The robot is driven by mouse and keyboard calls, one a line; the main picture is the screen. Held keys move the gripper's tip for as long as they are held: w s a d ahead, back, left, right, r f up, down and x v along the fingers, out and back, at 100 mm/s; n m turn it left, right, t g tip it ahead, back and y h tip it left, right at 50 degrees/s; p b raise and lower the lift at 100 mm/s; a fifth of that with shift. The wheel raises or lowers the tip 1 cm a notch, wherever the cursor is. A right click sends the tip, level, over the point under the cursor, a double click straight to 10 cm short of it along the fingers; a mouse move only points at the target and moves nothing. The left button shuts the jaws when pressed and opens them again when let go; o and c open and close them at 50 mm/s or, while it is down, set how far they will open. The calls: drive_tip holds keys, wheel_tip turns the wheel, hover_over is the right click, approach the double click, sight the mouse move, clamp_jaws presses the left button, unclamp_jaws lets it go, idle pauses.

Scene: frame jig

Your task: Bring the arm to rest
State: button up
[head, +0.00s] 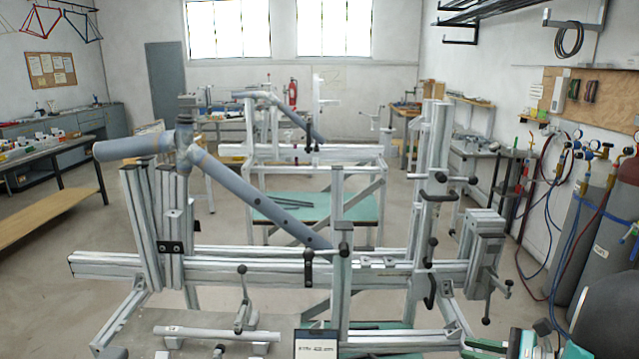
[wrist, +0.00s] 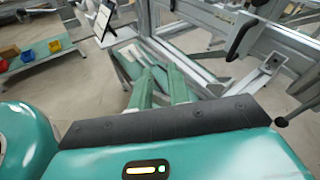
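My gripper (wrist: 160,78) shows in the wrist view with two green fingers, set apart with a gap between them. Nothing is held between them. Beyond the fingertips are the frame jig's lower metal parts and the floor. In the head view, teal and dark parts at the lower right edge look like my own arm, low beside the jig's right end; the fingertips are not clear there. The frame jig (head: 230,264) stands in front of me, with grey tubes (head: 262,195) clamped in it.
A dark jig handle (wrist: 242,36) is close to the right of the fingers in the wrist view. A small tablet-like panel (head: 316,344) stands at the jig's front. Gas cylinders (head: 592,245) and hoses stand at right. A workbench (head: 45,155) is at left, with open floor between.

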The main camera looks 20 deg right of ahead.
drive_tip(key=a+r+n+g+h, duration=0.3)
drive_tip(key=a+n+g, duration=0.65)
drive_tip(key=a, duration=0.95)
drive_tip(key=s+a+r+n+t+h, duration=0.1)
drive_tip(key=s+a+r+n+h, duration=0.2)
drive_tip(key=n, duration=0.5)
drive_tip(key=s+a+r+n+t+h, duration=0.2)
drive_tip(key=s+a+r+n+h, duration=0.1)
drive_tip(key=a+n, duration=0.4)
drive_tip(key=shift+s+n+h, duration=0.3)
drive_tip(key=shift+s+n, duration=0.35)
drive_tip(key=shift+s, duration=0.25)
drive_tip(key=shift+r, duration=0.1)
